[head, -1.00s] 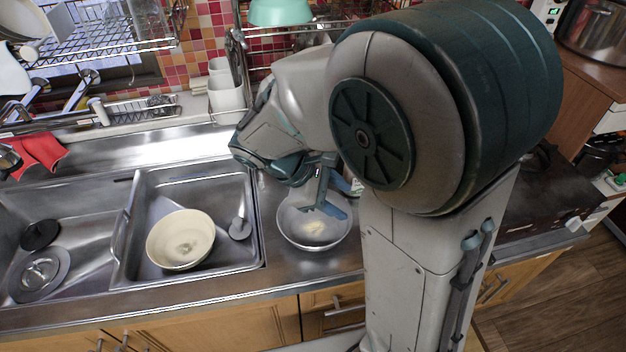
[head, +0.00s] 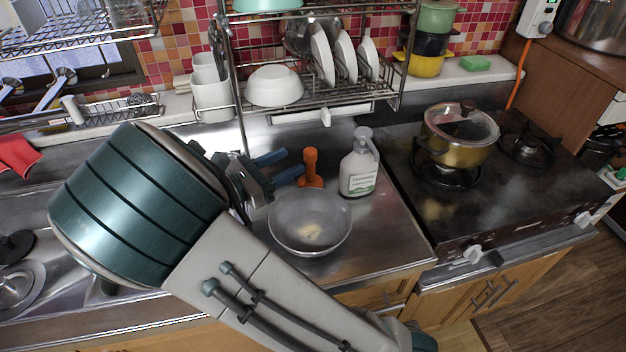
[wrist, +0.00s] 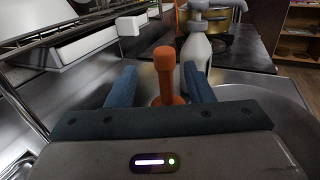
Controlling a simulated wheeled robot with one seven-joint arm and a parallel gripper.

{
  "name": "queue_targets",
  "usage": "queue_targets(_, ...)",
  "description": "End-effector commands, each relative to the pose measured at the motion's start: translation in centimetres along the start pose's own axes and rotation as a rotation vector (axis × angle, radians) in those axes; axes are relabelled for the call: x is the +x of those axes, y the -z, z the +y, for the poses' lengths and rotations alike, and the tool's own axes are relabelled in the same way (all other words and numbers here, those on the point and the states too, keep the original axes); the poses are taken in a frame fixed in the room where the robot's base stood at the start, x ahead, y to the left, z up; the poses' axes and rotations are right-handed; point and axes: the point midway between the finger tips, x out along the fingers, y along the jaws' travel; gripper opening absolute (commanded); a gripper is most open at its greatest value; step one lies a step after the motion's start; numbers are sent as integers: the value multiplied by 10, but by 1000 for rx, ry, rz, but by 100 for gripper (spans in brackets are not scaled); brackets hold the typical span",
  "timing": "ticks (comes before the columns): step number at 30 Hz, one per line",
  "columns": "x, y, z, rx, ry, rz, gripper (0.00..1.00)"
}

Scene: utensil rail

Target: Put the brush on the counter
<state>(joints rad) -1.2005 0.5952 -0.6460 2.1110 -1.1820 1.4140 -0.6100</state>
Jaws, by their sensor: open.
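In the wrist view the orange brush (wrist: 163,76) appears between the two fingers of my gripper (wrist: 160,68), with a gap on both sides. The fingers hold nothing.
A dish rack (head: 330,98) hangs behind. The stove with a lidded pot (head: 458,145) is further right. Bare counter lies right of the bowl.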

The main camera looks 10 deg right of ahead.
Motion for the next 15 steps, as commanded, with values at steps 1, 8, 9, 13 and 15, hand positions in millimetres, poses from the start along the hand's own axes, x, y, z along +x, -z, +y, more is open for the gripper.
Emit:
queue_targets(1,10,0,-1,-1,3,0,47)
queue_targets(8,33,1,-1,1,2,2,47)
queue_targets(9,36,1,-1,1,3,2,47)
queue_targets(13,52,3,-5,-2,7,1,47)
queue_targets(15,64,5,-7,0,8,1,47)
